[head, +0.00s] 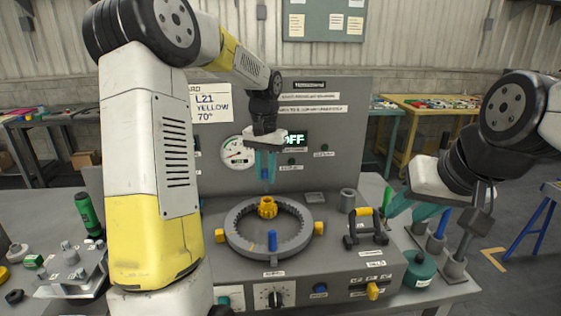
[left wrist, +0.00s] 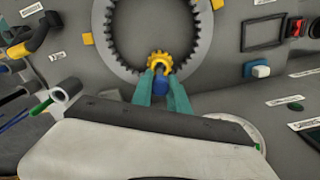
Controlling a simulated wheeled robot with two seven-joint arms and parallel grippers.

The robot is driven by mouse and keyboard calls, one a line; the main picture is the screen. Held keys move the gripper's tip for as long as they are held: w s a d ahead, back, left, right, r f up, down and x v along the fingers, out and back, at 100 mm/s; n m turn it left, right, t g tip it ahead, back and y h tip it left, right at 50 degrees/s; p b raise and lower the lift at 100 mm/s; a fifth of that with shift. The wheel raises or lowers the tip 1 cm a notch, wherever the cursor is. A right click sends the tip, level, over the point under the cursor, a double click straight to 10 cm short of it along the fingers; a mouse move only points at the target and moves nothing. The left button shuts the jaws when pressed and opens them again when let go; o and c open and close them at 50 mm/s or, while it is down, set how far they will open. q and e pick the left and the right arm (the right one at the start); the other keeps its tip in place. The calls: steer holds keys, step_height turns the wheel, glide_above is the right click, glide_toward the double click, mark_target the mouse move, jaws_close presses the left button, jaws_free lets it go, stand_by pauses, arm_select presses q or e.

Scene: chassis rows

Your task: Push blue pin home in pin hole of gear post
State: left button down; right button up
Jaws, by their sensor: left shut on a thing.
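My left gripper (head: 265,176) is shut on a blue pin (head: 266,172), held upright above the yellow gear (head: 267,206). In the left wrist view the blue pin (left wrist: 172,72) shows between the teal fingers (left wrist: 162,92), with the toothed yellow gear (left wrist: 159,61) just beyond. The gear sits at the far inner side of the grey toothed ring (head: 240,244). The post's pin hole cannot be made out. My right gripper (head: 411,207) has its teal fingers apart, to the right of the ring, with nothing seen between them.
A second blue pin (head: 272,240) stands at the ring's near side. Yellow blocks (head: 319,229) flank the ring. A yellow-handled black fixture (head: 364,212) and a grey cylinder (head: 348,200) stand to its right. Further right are a blue rod (head: 442,222) and a green round container (head: 420,267).

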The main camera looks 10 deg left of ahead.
mark_target(267, 191)
arm_select(q)
steer(key=shift+w+f, duration=0.1)
steer(key=shift+w, duration=0.35)
steer(key=shift+f, duration=1.8)
steer(key=shift+s+f, duration=0.1)
steer(key=shift+f, duration=1.05)
steer(key=shift+f, duration=0.35)
steer(key=c, duration=1.2)
jaws_free()
steer(key=shift+r, duration=0.1)
step_height(267, 191, up, 7)
steer(key=shift+r, duration=0.3)
